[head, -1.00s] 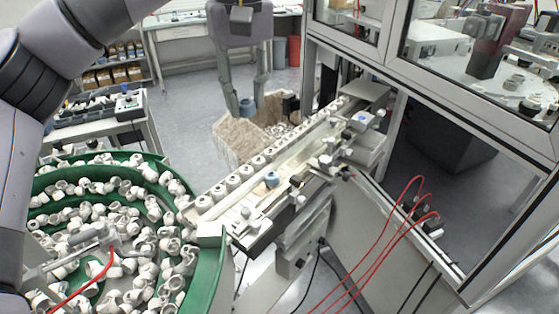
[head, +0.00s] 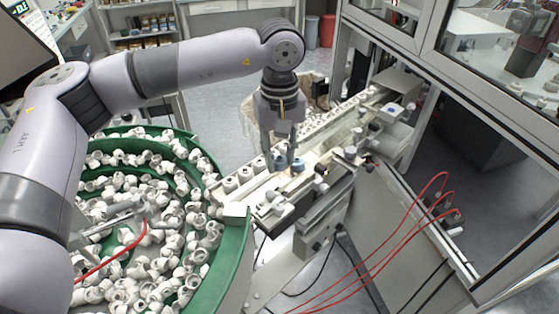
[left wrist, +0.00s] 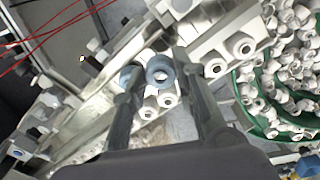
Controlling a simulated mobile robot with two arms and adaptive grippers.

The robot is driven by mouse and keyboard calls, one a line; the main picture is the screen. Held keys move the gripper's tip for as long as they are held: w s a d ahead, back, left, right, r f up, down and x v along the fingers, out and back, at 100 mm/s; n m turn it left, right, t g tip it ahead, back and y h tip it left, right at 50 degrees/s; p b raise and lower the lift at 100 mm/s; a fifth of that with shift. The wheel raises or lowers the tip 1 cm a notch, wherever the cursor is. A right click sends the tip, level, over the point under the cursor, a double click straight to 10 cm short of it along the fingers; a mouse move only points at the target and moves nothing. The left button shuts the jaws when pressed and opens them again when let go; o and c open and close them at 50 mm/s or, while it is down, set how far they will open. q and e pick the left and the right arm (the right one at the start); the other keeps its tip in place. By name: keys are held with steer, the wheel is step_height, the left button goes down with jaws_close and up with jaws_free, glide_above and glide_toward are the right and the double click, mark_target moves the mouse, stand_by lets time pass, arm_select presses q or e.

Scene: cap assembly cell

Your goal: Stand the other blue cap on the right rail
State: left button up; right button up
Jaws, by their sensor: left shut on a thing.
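My left gripper (head: 279,158) points down over the rails and is shut on a blue cap (head: 281,163). In the left wrist view this cap (left wrist: 160,74) sits between the two fingers, its round opening facing the camera. The other blue cap (head: 298,164) stands on the right rail, just right of the held one; in the left wrist view it (left wrist: 127,76) is partly behind a finger. I cannot tell whether the held cap touches the rail or the other cap. My right gripper is not in view.
A row of white caps (head: 230,184) stands along the left rail, close beside the gripper. The green feeder bowl (head: 236,262) full of white caps is at left. Small fixtures (head: 350,153) line the track's right side, with a glazed cabinet beyond and red tubes (head: 400,226) at lower right.

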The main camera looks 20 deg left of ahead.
mark_target(280, 159)
arm_select(q)
step_height(280, 159, down, 3)
steer(key=shift+r+p, duration=0.2)
steer(key=shift+p, duration=0.15)
steer(key=shift+f, duration=0.4)
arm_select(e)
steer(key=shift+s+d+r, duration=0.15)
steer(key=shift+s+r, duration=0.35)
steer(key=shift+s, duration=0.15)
arm_select(q)
steer(key=shift+f+b, duration=0.25)
steer(key=shift+b, duration=0.05)
steer(key=o, duration=0.6)
steer(key=shift+o, duration=0.2)
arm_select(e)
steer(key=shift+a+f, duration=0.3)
arm_select(q)
steer(key=shift+r, duration=0.15)
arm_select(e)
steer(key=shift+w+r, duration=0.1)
